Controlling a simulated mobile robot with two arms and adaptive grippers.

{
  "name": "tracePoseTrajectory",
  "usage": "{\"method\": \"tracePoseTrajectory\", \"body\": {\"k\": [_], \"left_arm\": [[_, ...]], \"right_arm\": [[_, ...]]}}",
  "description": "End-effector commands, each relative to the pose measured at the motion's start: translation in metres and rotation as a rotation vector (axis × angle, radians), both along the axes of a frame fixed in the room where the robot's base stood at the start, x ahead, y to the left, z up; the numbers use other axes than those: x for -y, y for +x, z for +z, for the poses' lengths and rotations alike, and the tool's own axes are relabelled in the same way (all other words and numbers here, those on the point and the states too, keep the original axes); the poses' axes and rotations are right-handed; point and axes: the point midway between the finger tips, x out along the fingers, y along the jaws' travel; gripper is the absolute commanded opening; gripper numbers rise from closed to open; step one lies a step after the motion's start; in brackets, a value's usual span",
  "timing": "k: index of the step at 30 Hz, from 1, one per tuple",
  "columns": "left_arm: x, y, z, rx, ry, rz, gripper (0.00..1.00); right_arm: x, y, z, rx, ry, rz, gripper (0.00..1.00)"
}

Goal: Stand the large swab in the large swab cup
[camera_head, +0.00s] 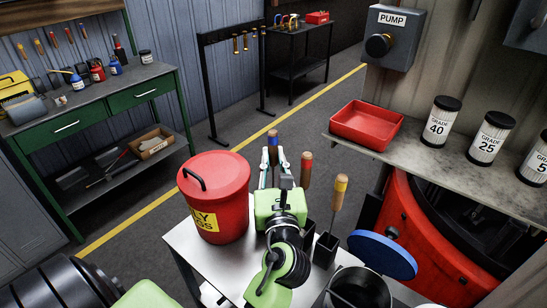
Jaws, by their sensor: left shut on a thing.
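My left gripper (275,172) is over the metal cart top, its fingers closed around the wooden handle of a blue-ended swab (272,146). The handle points up; its lower part is hidden behind the gripper. To the right, a red-ended swab (306,169) stands upright by a dark square cup (309,231). A yellow-ended swab (339,199) stands, leaning slightly, in another dark square cup (326,250). My wrist hides part of the cart top, so I cannot tell whether another cup is behind it. No label shows which swab is the large one. My right gripper is out of view.
A red lidded bin (220,200) stands close left of the gripper on the cart (184,241). A dark pot (362,290) and round blue lid (382,255) are at right. A shelf holds a red tray (367,125) and grade canisters (441,122). A green workbench (105,105) stands left.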

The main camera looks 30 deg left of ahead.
Motion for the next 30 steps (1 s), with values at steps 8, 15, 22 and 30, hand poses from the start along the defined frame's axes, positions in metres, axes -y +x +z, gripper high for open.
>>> {"method": "tracePoseTrajectory", "body": {"k": [8,15,22,30], "left_arm": [[0.0,0.0,-0.004,0.001,0.002,0.0,0.0],[0.0,0.0,-0.004,0.001,0.001,0.0,0.34],[0.0,0.0,-0.005,-0.001,-0.001,0.0,0.34],[0.0,0.0,0.026,0.003,-0.003,0.001,0.34]], "right_arm": [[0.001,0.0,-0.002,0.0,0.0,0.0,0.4],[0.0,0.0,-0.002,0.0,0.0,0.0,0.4],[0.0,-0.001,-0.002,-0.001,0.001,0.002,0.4],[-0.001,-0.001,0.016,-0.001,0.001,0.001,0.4]]}}
